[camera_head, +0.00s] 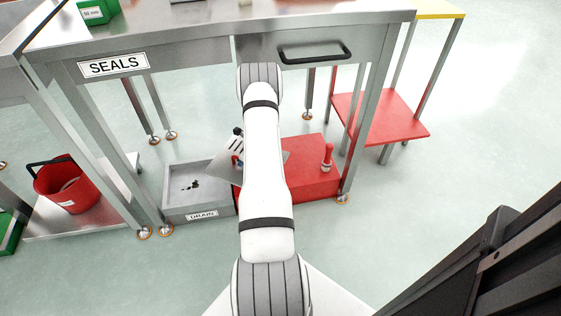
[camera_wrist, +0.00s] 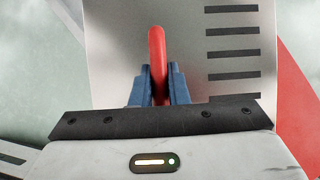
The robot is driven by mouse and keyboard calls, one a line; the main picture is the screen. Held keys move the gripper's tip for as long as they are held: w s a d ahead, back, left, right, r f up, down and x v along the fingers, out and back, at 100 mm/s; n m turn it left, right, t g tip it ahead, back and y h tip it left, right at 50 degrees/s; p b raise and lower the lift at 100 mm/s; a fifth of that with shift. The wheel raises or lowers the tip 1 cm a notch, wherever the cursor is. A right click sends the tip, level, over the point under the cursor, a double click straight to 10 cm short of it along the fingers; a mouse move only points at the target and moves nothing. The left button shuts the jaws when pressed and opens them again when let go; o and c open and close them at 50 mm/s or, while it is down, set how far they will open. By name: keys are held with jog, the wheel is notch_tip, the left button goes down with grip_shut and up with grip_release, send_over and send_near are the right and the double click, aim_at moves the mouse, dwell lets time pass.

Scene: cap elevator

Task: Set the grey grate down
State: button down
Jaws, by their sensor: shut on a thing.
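The grey grate (camera_head: 222,171) is a flat plate, tilted above the floor between the drain tray and a red box in the head view, partly hidden behind my arm. In the wrist view the grate (camera_wrist: 190,82) shows a row of black slots on its right side and a red handle (camera_wrist: 157,45). My gripper (camera_wrist: 159,78) has its blue fingers shut on this handle. The drain tray (camera_head: 176,213), labelled DRAIN, is a grey open box on the floor with dark spots inside, left of the grate.
The steel bench (camera_head: 190,62) with a SEALS label and drawer handle overhangs behind. A red bucket (camera_head: 68,188) sits left, a red shelf (camera_head: 380,118) right. The front floor is clear.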

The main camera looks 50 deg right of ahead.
jog(key=shift+m+h, duration=0.5)
jog(key=shift+m, duration=0.3)
jog(key=d, duration=0.3)
jog(key=s+d+r, duration=0.1)
jog(key=d, duration=0.1)
jog(key=s+d+r, duration=0.1)
jog(key=d, duration=0.2)
jog(key=shift+s+d+p, duration=0.1)
jog(key=shift+d+p, duration=0.2)
jog(key=shift+p, duration=0.1)
jog(key=shift+s+d, duration=0.1)
jog(key=shift+d, duration=0.2)
notch_tip(320, 180, down, 10)
jog(key=b, duration=0.3)
jog(key=shift+r+b, duration=0.1)
jog(key=shift+b, duration=0.25)
jog(key=c, duration=1.8)
grip_release()
jog(key=shift+f, duration=0.2)
jog(key=shift+c, duration=0.2)
jog(key=o, duration=0.4)
jog(key=shift+o, duration=0.2)
jog(key=shift+r, duration=0.1)
